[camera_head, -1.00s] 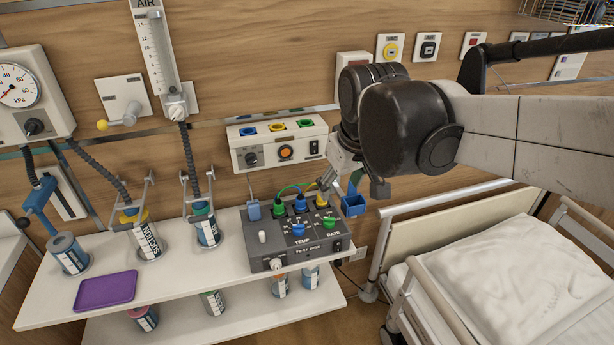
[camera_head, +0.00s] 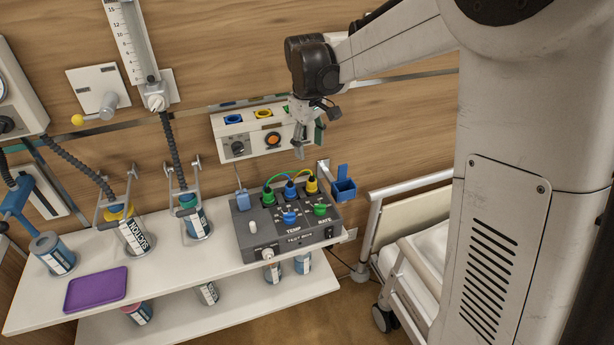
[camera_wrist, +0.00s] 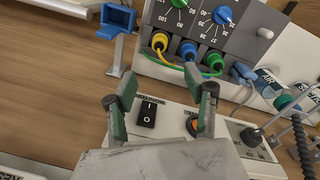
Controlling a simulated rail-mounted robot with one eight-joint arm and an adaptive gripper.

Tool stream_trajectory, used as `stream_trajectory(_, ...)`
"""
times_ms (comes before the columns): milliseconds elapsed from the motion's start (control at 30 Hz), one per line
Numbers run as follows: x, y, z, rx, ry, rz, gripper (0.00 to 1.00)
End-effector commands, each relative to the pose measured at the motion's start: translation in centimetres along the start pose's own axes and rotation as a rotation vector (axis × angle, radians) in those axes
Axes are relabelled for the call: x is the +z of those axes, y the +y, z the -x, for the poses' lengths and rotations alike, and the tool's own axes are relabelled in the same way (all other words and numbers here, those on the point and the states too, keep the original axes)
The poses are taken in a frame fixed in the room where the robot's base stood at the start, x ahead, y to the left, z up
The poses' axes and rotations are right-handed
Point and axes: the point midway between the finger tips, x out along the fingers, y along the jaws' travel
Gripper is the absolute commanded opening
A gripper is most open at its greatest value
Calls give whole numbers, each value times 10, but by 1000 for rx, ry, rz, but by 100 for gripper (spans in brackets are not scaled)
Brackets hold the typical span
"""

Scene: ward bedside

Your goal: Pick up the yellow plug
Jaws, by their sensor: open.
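The yellow plug (camera_head: 311,185) stands at the back right of the grey test box (camera_head: 262,222), with a yellow cable running to it. A blue plug (camera_head: 290,189) and a green plug (camera_head: 268,196) stand to its left. In the wrist view, the yellow plug (camera_wrist: 160,41) is seated in the box's row, beyond my fingertips. My gripper (camera_head: 308,145) is open and empty, above the yellow plug and in front of the wall panel. In the wrist view, its green-padded fingers (camera_wrist: 160,84) are apart with no plug between them.
The wall panel (camera_head: 226,149) with coloured sockets is close behind my gripper. A blue holder (camera_head: 344,187) stands right of the box. Several canisters and a purple tray (camera_head: 97,289) are on the shelf at left; a bed rail (camera_head: 372,232) is at right.

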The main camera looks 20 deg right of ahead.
Motion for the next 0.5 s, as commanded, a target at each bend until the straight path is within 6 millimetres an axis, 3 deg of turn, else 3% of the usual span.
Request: stream_trajectory(500,0,0,-77,-1,-2,2,48)
